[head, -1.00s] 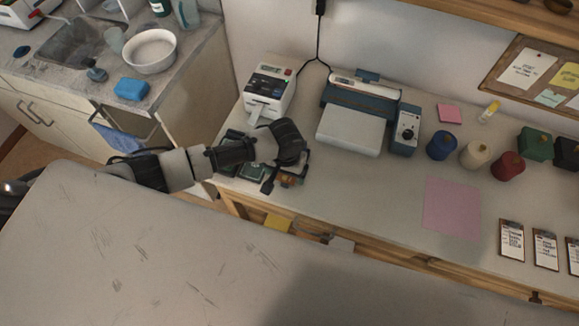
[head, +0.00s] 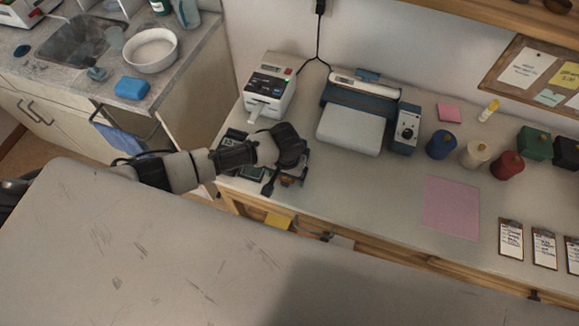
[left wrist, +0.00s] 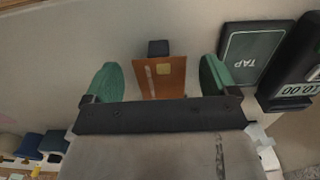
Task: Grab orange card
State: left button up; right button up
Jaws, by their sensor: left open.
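The orange card (left wrist: 160,80), with a gold chip and a pale stripe, shows in the left wrist view between the two green-padded fingers of my left gripper (left wrist: 158,84). The fingers are open, with a gap on each side of the card. A small dark block (left wrist: 158,48) is at the card's far end; I cannot tell whether it holds the card. In the head view my left gripper (head: 284,184) is low over the counter's front left part, and its wrist hides most of the card. My right gripper is not in view.
A dark pad marked TAP (left wrist: 252,55) and a terminal with a display (left wrist: 297,88) are close to the right finger. A label printer (head: 268,92) and a laminator-like machine (head: 358,115) stand behind. A pink sheet (head: 451,207) lies on the counter (head: 390,195) to the right.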

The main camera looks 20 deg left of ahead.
pick_arm(q)
jog(key=shift+c, duration=0.4)
jog(key=c, duration=0.9)
jog(key=shift+r, duration=0.15)
